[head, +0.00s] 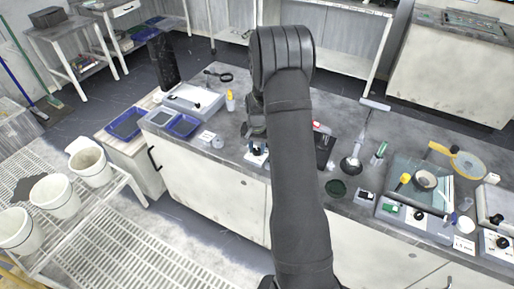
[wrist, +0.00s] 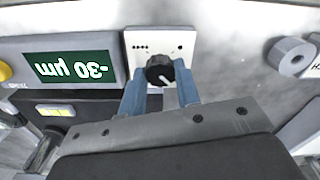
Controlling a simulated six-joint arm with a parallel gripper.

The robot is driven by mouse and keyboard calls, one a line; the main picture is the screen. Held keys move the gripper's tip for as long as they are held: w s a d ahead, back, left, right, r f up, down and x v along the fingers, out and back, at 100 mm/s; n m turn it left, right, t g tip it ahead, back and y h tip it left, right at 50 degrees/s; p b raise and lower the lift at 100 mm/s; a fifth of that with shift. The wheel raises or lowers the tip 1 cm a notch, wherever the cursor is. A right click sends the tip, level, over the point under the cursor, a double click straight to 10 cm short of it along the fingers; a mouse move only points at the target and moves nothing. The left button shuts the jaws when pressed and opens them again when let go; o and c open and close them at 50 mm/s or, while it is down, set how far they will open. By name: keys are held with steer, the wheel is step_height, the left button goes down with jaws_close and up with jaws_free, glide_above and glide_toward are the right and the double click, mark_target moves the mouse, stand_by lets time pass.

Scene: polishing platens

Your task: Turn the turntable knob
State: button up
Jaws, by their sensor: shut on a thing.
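The black turntable knob (wrist: 160,70) with a white pointer line sits on a white plate (wrist: 183,42) in the wrist view. My gripper (wrist: 161,88) has its two blue fingers on either side of the knob and is shut on it. The pointer line slants toward the lower right there. In the head view my gripper (head: 257,150) is low over the middle of the bench, at a small white box. My arm and gripper mostly hide the knob there.
In the wrist view a green display (wrist: 72,67) reading "-30 µm", upside down, is left of the plate, and a grey cylinder (wrist: 291,57) is right. On the bench (head: 222,84), blue trays (head: 183,125) stand left, and a glass-topped device (head: 420,190) with several small items stands right.

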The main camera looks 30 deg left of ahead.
mark_target(257, 150)
steer(key=o, duration=1)
step_height(257, 150, up, 18)
steer(key=shift+f, duration=0.25)
step_height(257, 150, down, 18)
steer(key=shift+r, duration=0.2)
stand_by(0.4)
